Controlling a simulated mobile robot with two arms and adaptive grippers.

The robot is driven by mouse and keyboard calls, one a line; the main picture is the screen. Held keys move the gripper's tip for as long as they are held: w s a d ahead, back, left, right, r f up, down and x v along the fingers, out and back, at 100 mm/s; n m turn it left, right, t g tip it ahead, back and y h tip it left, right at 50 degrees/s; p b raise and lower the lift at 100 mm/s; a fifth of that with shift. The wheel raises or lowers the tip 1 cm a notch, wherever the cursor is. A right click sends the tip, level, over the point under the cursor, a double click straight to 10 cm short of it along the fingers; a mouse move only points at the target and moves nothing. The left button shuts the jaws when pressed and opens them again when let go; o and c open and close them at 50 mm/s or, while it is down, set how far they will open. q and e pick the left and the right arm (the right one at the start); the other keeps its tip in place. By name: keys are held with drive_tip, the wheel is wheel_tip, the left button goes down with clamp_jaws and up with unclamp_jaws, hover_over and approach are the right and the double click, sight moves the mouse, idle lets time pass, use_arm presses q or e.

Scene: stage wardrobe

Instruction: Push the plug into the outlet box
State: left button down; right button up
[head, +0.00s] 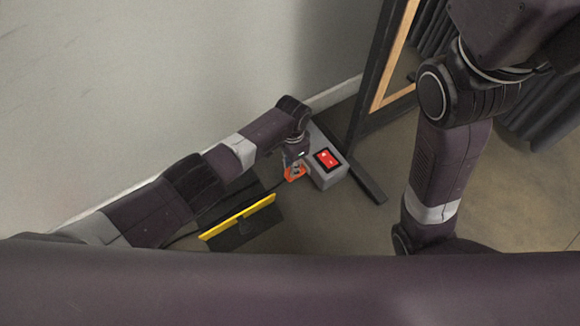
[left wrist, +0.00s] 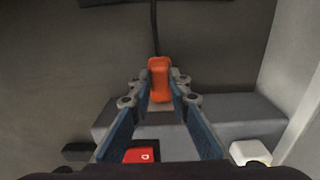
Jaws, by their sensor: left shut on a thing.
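The orange plug (head: 295,173) is beside the left face of the grey outlet box (head: 329,179), which has a red panel on top. In the head view the plug and box are very close, and I cannot tell whether they touch. My left gripper (head: 296,165) is shut on the plug. In the left wrist view the plug (left wrist: 159,79) sits between the fingertips, with a dark cable running from its far end. The box (left wrist: 240,106) lies behind and below the fingers there. Its socket is not visible. My right gripper is out of sight.
A yellow bar (head: 238,216) on a dark base stands left of the box, near the cable. A dark frame with a wooden inner edge (head: 396,50) stands behind the box, its foot running past the right side. The wall (head: 130,90) is close on the left.

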use_arm(q)
drive_tip(key=c, duration=2)
unclamp_jaws()
drive_tip(key=shift+w+d, duration=0.1)
drive_tip(key=shift+d, duration=0.25)
drive_tip(key=shift+o, duration=1)
drive_tip(key=shift+a, duration=0.1)
wheel_tip(320, 180, up, 12)
